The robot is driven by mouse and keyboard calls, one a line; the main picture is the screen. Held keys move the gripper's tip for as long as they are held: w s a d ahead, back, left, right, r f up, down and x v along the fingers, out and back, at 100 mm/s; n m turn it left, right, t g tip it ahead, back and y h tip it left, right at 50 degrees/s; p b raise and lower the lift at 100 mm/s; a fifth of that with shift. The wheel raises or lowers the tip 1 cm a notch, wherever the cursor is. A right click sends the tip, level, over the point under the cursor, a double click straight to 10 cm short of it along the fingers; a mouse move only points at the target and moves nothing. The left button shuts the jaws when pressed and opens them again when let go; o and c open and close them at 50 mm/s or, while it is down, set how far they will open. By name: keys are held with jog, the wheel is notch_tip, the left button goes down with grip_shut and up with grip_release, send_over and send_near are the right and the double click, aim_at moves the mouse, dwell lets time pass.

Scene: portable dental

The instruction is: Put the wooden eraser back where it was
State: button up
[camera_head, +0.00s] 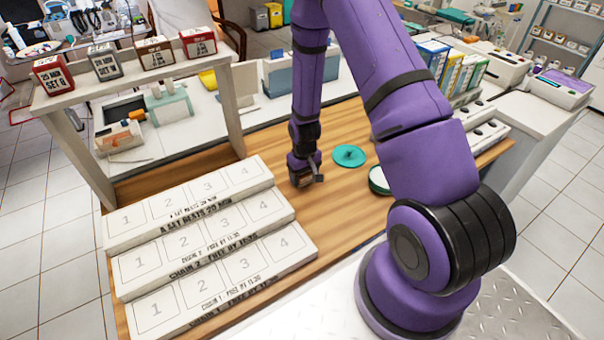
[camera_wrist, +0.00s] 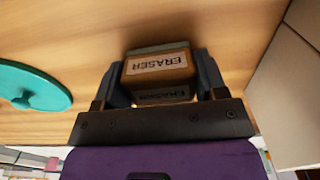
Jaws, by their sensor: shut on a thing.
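In the head view my gripper (camera_head: 308,180) points down over the wooden table (camera_head: 345,205), right of the white stepped racks. The eraser is mostly hidden there by the gripper. I cannot tell whether it touches the table.
A teal round lid (camera_head: 349,155) lies right of my gripper, and a round teal-edged container (camera_head: 379,180) is partly behind my arm. The white stepped racks (camera_head: 195,262) with numbered squares fill the left front. A shelf (camera_head: 130,74) with several labelled blocks stands behind them.

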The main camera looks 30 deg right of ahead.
jog(key=o, duration=1)
jog(key=shift+f, duration=0.15)
jog(key=shift+c, duration=0.2)
notch_tip(320, 180, up, 12)
jog(key=r, duration=0.1)
notch_tip(320, 180, up, 12)
jog(key=t, duration=0.1)
send_over(302, 177)
jog(key=s+a+r+t, duration=0.2)
jog(key=s+r, duration=0.3)
jog(key=r, duration=0.6)
jog(key=s+a+r+t, duration=0.1)
jog(key=s+r, duration=0.5)
jog(key=s, duration=0.3)
jog(key=s+a+r+t, duration=0.1)
jog(key=s+a+r, duration=0.1)
jog(key=s+r, duration=0.4)
jog(key=s, duration=0.3)
jog(key=shift+s+a+r, duration=0.2)
jog(key=shift+s+r, duration=0.1)
jog(key=shift+s, duration=0.1)
